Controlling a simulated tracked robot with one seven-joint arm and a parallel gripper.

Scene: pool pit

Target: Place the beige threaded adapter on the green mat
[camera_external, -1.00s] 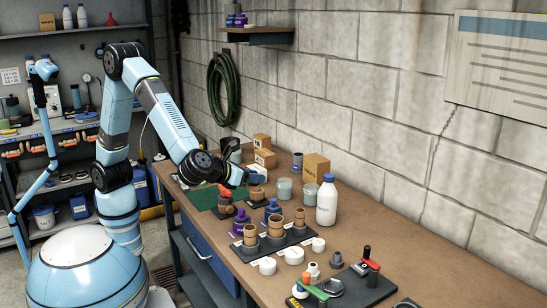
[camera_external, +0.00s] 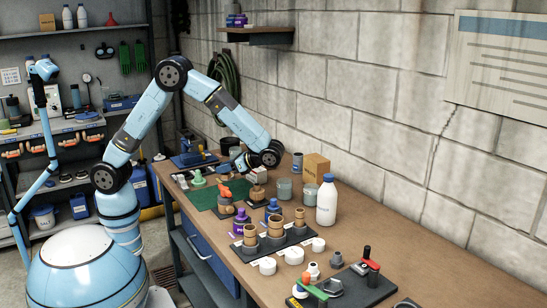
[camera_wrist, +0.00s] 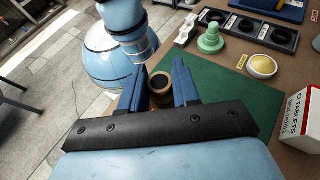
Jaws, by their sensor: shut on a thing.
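The beige threaded adapter (camera_wrist: 162,98) is a short tan-brown ring with a dark hole, seen between the blue fingers of my gripper (camera_wrist: 160,76) in the wrist view. The fingers are shut on it.
A green stepped piece (camera_wrist: 210,40), a yellow-topped round piece (camera_wrist: 262,66) and a white tablets box (camera_wrist: 303,115) stand around the mat.

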